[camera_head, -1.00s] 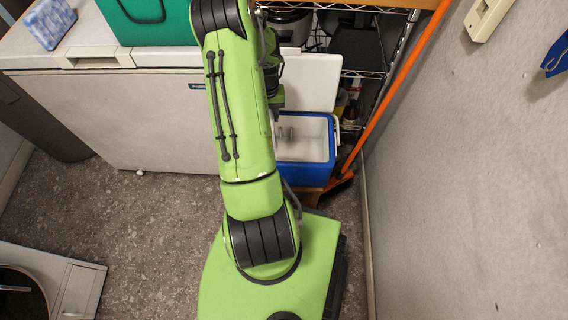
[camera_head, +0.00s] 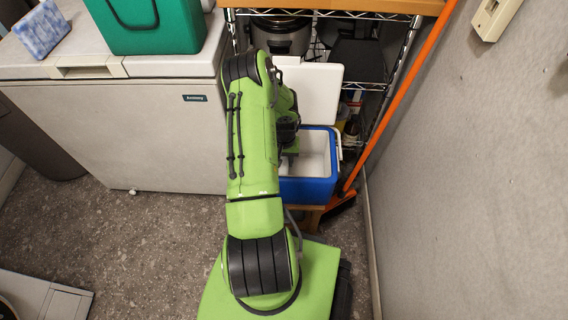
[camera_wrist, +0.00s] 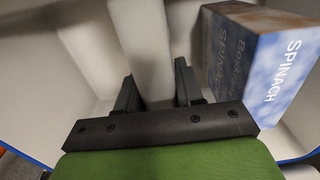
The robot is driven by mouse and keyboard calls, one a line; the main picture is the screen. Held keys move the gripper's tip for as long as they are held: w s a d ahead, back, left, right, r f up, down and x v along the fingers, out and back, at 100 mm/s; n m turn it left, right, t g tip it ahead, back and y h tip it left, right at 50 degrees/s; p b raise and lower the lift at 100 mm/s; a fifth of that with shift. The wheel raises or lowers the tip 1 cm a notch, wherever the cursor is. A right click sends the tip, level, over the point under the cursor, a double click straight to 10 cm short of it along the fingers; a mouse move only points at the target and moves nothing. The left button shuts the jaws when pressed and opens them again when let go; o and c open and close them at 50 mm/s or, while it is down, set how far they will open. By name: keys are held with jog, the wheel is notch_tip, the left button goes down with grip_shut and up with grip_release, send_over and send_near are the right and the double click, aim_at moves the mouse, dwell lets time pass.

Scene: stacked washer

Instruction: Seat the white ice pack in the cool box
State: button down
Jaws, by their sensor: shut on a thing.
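The blue cool box (camera_head: 308,190) stands open in the head view, its white inside partly hidden by my arm. My gripper (camera_head: 289,150) is at the left part of its opening, pointing down. In the wrist view my gripper (camera_wrist: 157,92) is shut on the white ice pack (camera_wrist: 145,40), a pale upright slab between the two dark fingers. The pack is within the box's white walls; its lower end and any contact with the floor cannot be made out. A blue and brown spinach box (camera_wrist: 262,62) stands in the cool box, just right of the pack.
The white lid (camera_head: 312,92) stands raised behind the cool box. A wire shelf (camera_head: 400,45) is behind, and an orange broom (camera_head: 400,85) leans at its right.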

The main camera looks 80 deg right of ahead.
jog(key=shift+f, duration=0.75)
jog(key=shift+r, duration=0.15)
jog(key=c, duration=0.7)
grip_release()
